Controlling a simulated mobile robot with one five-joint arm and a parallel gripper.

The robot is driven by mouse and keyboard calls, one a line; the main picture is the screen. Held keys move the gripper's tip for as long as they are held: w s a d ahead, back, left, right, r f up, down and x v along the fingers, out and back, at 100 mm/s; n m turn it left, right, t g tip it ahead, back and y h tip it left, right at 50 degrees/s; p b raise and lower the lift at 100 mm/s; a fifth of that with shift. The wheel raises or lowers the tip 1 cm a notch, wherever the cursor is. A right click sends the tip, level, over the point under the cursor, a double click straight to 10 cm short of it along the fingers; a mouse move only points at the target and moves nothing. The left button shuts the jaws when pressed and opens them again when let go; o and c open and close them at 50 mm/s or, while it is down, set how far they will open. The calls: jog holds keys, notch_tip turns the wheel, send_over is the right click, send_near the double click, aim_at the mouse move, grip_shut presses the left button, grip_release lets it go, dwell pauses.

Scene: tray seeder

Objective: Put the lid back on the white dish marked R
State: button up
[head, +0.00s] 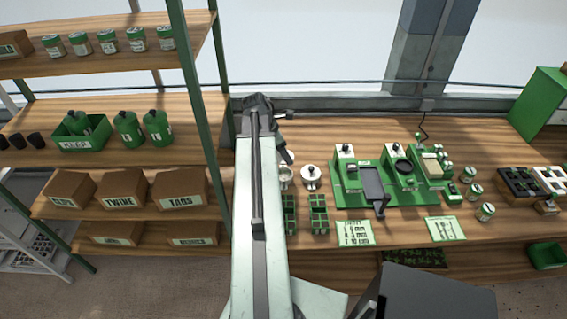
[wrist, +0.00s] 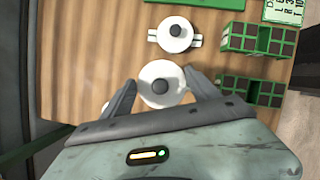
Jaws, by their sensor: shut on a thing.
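In the wrist view, a round white lid (wrist: 148,76) with a dark knob sits between the fingers of my gripper (wrist: 159,78). My gripper is shut on this lid. A white dish (head: 286,183) lies just below my gripper in the head view, partly hidden by my arm. In the wrist view the lid hides most of whatever is under it, so I cannot tell whether it touches the dish. A second white dish (wrist: 194,40) with side handles has a dark-knobbed lid on; it also shows in the head view (head: 310,184). No letter R is readable.
Green seed trays (head: 319,222) stand in front of the dishes. A green seeder machine (head: 350,198) is to the right, with several jars beyond it. Printed cards (head: 355,233) lie near the bench front. A loaded shelf rack (head: 191,80) stands left of my arm.

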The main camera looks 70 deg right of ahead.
jog(key=shift+s+a+f+m, duration=0.3)
jog(key=shift+a+f+m, duration=0.05)
jog(key=shift+a+m, duration=0.15)
notch_tip(320, 180, down, 6)
jog(key=b, duration=0.6)
jog(key=shift+f, duration=0.2)
jog(key=shift+w+r, duration=0.1)
jog(key=shift+w, duration=0.05)
jog(key=shift+f, duration=0.2)
dwell(1.1)
jog(key=o, duration=1.4)
jog(key=shift+o, duration=0.6)
jog(key=shift+r, duration=0.15)
